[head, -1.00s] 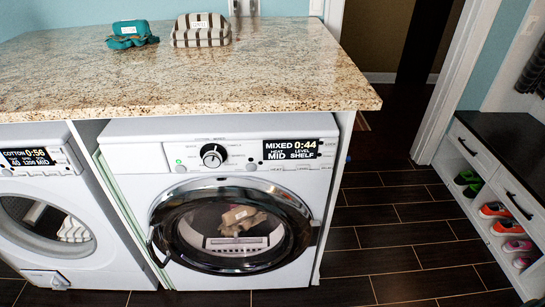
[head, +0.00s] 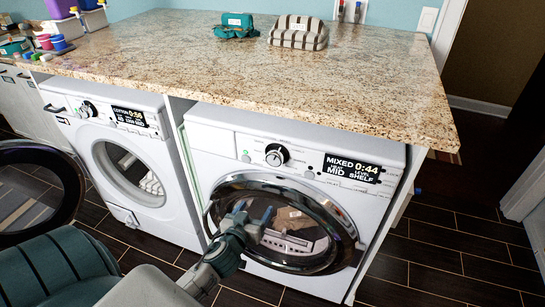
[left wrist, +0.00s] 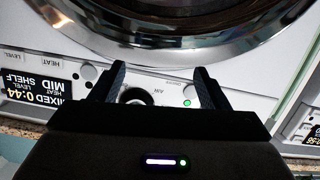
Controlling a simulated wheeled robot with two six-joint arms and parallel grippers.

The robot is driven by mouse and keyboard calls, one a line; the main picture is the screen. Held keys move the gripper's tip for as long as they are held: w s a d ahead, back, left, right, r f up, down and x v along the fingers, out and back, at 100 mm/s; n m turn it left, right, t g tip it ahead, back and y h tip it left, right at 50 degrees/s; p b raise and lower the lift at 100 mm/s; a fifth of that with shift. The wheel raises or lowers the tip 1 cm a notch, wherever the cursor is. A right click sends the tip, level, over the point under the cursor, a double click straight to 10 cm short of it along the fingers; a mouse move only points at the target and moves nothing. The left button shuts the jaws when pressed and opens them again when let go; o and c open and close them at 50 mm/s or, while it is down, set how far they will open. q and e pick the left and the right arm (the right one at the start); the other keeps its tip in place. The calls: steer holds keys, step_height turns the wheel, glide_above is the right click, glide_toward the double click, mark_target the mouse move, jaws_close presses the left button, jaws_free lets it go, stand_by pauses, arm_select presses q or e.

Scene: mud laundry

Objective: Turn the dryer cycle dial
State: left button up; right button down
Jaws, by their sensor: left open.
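The dryer cycle dial (head: 276,154) is a black knob with a silver face on the white dryer panel, left of the display reading MIXED 0:44. My left gripper (head: 254,213) is open and empty, in front of the dryer door and below the dial in the head view. In the left wrist view, which is upside down, the dial (left wrist: 133,96) shows between the spread fingers of the gripper (left wrist: 158,70), nearer one finger and partly hidden by the gripper body. I see no contact with it. My right gripper is not in view.
The dryer's round door (head: 347,229) is shut, with clothing behind its glass. A washer (head: 128,170) stands to the left, its round door (head: 68,203) swung open. The granite counter (head: 370,80) overhangs both machines and carries folded cloths. Floor at right is clear.

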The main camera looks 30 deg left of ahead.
arm_select(q)
steer(key=n+t, duration=0.1)
steer(key=t, duration=0.1)
glide_toward(273, 159)
steer(key=s, duration=0.2)
steer(key=p+x, duration=0.4)
steer(key=x, duration=0.6)
steer(key=shift+d+p, duration=0.1)
steer(key=shift+p, duration=0.3)
steer(key=shift+w+f, duration=0.1)
steer(key=shift+w, duration=0.5)
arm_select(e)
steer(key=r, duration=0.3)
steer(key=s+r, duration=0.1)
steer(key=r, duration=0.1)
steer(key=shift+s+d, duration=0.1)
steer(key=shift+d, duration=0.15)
arm_select(q)
steer(key=c, duration=1)
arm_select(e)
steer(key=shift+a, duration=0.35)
